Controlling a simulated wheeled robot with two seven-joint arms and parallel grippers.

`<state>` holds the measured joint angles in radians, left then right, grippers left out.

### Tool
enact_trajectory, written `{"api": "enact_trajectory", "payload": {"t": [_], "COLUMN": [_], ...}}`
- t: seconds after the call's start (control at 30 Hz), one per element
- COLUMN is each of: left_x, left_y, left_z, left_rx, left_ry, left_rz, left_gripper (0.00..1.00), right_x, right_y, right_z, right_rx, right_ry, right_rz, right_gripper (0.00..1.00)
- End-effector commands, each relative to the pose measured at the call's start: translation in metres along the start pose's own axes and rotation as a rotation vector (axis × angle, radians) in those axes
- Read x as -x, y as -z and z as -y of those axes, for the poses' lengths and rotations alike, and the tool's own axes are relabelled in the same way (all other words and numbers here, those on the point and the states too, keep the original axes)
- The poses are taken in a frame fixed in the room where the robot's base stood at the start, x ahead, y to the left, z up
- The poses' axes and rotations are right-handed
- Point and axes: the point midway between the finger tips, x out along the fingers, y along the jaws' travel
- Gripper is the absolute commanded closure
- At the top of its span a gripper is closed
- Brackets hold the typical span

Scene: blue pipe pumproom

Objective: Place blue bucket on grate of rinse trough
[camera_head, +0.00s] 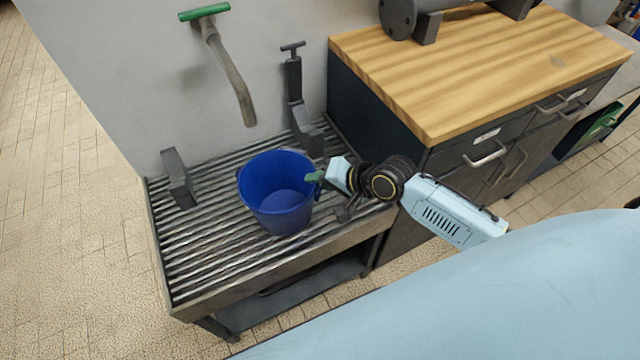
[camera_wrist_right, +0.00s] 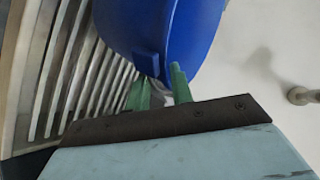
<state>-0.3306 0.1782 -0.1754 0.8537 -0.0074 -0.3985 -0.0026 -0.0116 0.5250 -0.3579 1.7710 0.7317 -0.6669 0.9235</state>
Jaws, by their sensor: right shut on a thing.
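The blue bucket (camera_head: 276,196) is upright and looks empty, over the slatted grate (camera_head: 200,250) of the rinse trough (camera_head: 240,281). I cannot tell whether its base touches the slats. My right gripper (camera_head: 316,178) comes from the right and is shut on the bucket's right side near the rim. In the right wrist view the green fingers of my right gripper (camera_wrist_right: 160,88) meet the blue bucket (camera_wrist_right: 165,30) at a small tab on its wall, with the grate (camera_wrist_right: 60,70) at the left. My left gripper is not in view.
A green-handled spout (camera_head: 232,75) hangs from the wall above the trough. Grey brackets (camera_head: 179,178) (camera_head: 298,105) stand at the grate's left and back right. A wood-topped cabinet (camera_head: 470,65) is on the right.

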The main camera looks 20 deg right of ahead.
Motion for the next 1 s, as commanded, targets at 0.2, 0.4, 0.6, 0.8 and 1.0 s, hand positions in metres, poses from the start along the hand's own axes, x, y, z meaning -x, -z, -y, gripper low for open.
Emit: {"api": "enact_trajectory", "payload": {"t": [0.2,0.4,0.6,0.8,1.0], "left_x": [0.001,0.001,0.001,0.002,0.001], "left_y": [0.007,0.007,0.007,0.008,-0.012], "left_z": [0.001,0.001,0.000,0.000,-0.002], "left_rx": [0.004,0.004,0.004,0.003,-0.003], "left_ry": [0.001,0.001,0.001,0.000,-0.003], "left_rz": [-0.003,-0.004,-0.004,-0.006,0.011], "left_gripper": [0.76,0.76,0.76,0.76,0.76], "right_x": [-0.004,-0.003,-0.003,-0.002,0.017], "right_y": [-0.001,-0.002,-0.001,-0.001,-0.001], "right_z": [-0.004,-0.005,-0.004,-0.004,-0.004], "right_rx": [0.000,0.001,0.001,0.001,0.001], "right_ry": [0.002,-0.003,-0.001,-0.001,-0.002], "right_rz": [-0.001,0.001,0.000,-0.001,0.000], "right_gripper": [1.00,0.66,0.56,0.56,0.56]}}
